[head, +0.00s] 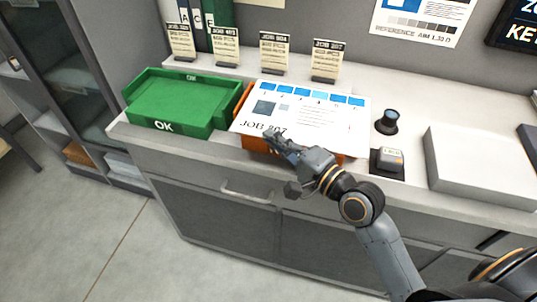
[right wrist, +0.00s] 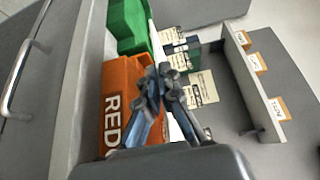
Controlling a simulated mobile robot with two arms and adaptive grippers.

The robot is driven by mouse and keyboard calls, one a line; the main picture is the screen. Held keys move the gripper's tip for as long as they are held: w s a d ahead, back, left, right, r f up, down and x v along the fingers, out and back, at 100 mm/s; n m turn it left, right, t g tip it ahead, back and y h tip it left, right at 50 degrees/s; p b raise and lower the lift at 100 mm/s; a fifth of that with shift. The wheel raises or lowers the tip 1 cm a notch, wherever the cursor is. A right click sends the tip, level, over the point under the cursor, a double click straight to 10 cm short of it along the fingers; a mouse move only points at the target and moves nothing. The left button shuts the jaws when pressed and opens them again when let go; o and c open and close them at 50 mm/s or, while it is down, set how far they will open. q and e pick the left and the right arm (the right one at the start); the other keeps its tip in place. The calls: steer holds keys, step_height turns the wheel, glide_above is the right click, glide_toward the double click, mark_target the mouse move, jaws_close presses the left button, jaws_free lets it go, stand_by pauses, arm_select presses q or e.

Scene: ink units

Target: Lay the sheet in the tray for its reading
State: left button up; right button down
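The white printed sheet (head: 335,118), with a row of blue patches and a job number, lies over the orange tray (head: 258,146) in the head view and hides most of it. The orange tray shows REDO lettering in the right wrist view (right wrist: 117,80). A green tray (head: 168,124) marked OK stands to its left, and its inside shows no sheet. My right gripper (head: 272,138) is at the sheet's near left edge, its fingers together on it. In the right wrist view the fingertips (right wrist: 161,72) meet, with the sheet seen almost edge-on. My left gripper is out of view.
Several job cards (head: 274,54) stand on the ledge behind the trays. A dark round knob-like object (head: 387,121) and a small device (head: 387,161) stand right of the sheet. A pale flat box (head: 480,165) fills the counter further right.

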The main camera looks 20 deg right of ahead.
steer(key=shift+w+a+f, duration=0.25)
steer(key=shift+w+f, duration=0.7)
steer(key=shift+f, duration=0.3)
steer(key=shift+w+f+b, duration=0.2)
steer(key=shift+f+b, duration=0.25)
steer(key=shift+f, duration=1.35)
steer(key=shift+a, duration=0.1)
steer(key=shift+f, duration=0.15)
steer(key=c, duration=1.5)
jaws_free()
